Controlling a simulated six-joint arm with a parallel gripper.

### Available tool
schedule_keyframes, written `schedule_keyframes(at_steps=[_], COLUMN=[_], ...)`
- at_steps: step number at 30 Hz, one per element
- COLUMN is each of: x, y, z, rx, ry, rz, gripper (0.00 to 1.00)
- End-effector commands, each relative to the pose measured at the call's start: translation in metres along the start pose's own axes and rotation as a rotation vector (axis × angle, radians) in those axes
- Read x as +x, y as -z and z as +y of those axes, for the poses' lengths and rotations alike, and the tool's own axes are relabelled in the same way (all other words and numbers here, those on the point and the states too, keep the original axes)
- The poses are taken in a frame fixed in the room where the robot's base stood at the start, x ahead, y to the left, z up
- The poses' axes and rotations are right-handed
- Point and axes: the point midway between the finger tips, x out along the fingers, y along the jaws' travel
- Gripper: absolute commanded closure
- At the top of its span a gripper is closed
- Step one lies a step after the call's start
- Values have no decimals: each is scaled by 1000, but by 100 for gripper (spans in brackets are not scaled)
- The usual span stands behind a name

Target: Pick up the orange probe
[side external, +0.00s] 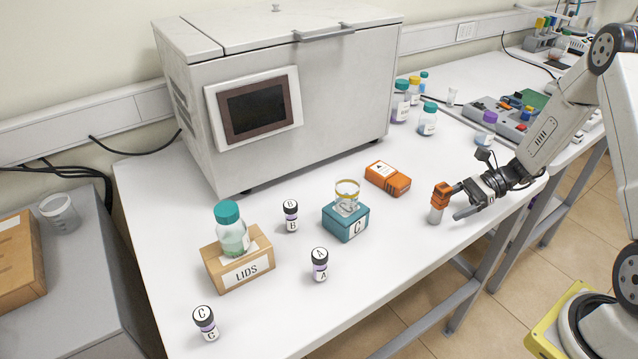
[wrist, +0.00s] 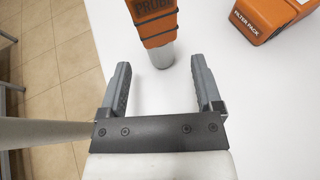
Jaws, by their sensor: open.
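The orange probe (side external: 440,197) stands upright near the front right edge of the white table, with an orange upper body and a pale lower part. In the wrist view the probe (wrist: 153,22) is at the top centre, ahead of the fingers, its top cut off by the frame. My gripper (wrist: 163,78) is open and empty, with its two grey fingers apart and pointing toward the probe. In the side view my gripper (side external: 462,200) is just right of the probe, low over the table. Whether a finger touches the probe cannot be told from the side view.
An orange filter pack (side external: 388,179) lies left of the probe. Vials A (side external: 320,265), B (side external: 290,216) and C (side external: 205,323) stand farther left, around the LIDS box (side external: 238,261). The table's front edge is close to my gripper.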

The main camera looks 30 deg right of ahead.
Motion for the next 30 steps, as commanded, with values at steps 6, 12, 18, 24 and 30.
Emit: schedule_keyframes(at_steps=[6,12,18,24,30], x=[24,43,47,46,46], y=[-3,-3,-2,-2,-3], z=[0,0,0,0,0], rx=[2,1,1,1,1], ry=[-3,-2,0,0,0], rz=[-1,-1,-1,0,0], gripper=[17,17,17,17,23])
